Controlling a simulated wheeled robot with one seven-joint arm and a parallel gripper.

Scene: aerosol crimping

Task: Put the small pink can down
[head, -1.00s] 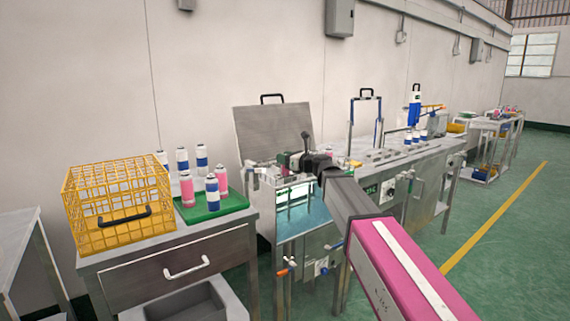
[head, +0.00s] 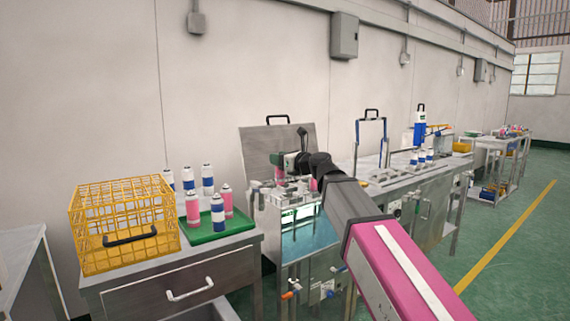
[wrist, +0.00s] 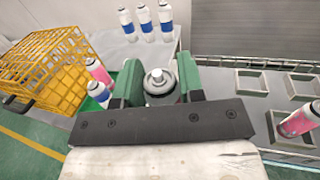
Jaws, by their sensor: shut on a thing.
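My gripper (wrist: 159,86) has green fingers and is shut on a small can (wrist: 158,80). Its silver top shows between the fingers in the wrist view; most of its body is hidden. In the head view my gripper (head: 284,163) is over the left part of the steel bench, with a bit of the pink can (head: 280,174) showing under it. Another pink can (wrist: 299,120) is on the bench at the right of the wrist view, apart from my gripper. The green tray (head: 240,227) at the left bears pink cans (head: 193,209) and a blue-and-white can (head: 218,213).
A yellow wire basket (head: 124,225) stands left of the tray on the drawer table (head: 110,287). Blue-and-white cans (wrist: 145,22) stand behind the tray. Empty square holders (wrist: 252,82) are on the bench to the right. A raised steel lid (head: 265,150) stands behind my gripper.

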